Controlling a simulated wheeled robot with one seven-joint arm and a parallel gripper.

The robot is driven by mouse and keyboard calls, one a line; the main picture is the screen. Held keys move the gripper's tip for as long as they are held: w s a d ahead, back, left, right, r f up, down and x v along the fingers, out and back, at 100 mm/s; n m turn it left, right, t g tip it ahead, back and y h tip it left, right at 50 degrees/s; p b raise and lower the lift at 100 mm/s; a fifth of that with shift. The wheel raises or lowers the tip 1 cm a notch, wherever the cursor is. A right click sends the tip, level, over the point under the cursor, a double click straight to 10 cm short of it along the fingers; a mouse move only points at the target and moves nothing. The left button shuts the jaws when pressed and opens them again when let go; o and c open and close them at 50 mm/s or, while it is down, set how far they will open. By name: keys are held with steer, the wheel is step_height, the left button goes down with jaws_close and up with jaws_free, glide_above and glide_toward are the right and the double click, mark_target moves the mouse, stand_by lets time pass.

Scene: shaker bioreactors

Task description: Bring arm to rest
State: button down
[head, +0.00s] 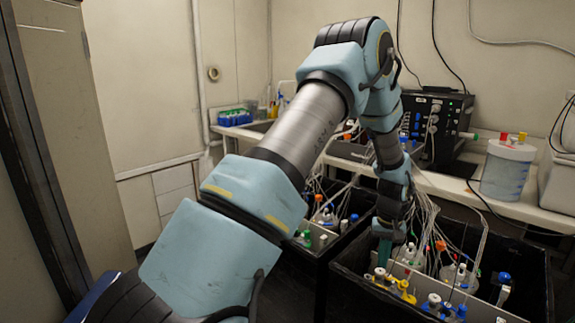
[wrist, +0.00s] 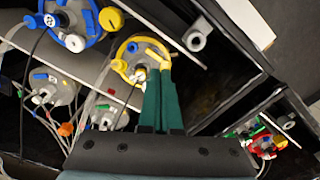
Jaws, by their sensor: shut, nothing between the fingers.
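My arm (head: 310,125) reaches up, forward and down over the black shaker boxes, with its elbow high in the head view. My gripper (head: 383,260) points down into the right black box (head: 538,262), among tubes and bottle caps. In the wrist view its green fingers (wrist: 160,75) are together, with nothing between them. The fingertips appear close to a bottle with a yellow collar (wrist: 118,66); I cannot tell whether they touch it.
A blue-collared bottle (wrist: 92,22) and a red-capped one (wrist: 265,143) are nearby. Thin tubes hang around the gripper. A black control unit (head: 437,125) and a clear jar (head: 507,172) stand on the white bench (head: 455,190) behind.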

steer(key=s+a+r, duration=0.2)
steer(key=a+r, duration=0.3)
steer(key=a, duration=0.3)
steer(key=s+a+r+n+t, duration=0.1)
steer(key=a+r, duration=0.3)
steer(key=a, duration=0.5)
steer(key=s+a+r, duration=0.2)
steer(key=a+r, duration=0.3)
steer(key=a, duration=0.3)
steer(key=s+a+r, duration=0.2)
steer(key=s+a, duration=0.5)
steer(key=shift+a+r, duration=0.25)
steer(key=shift+a, duration=0.15)
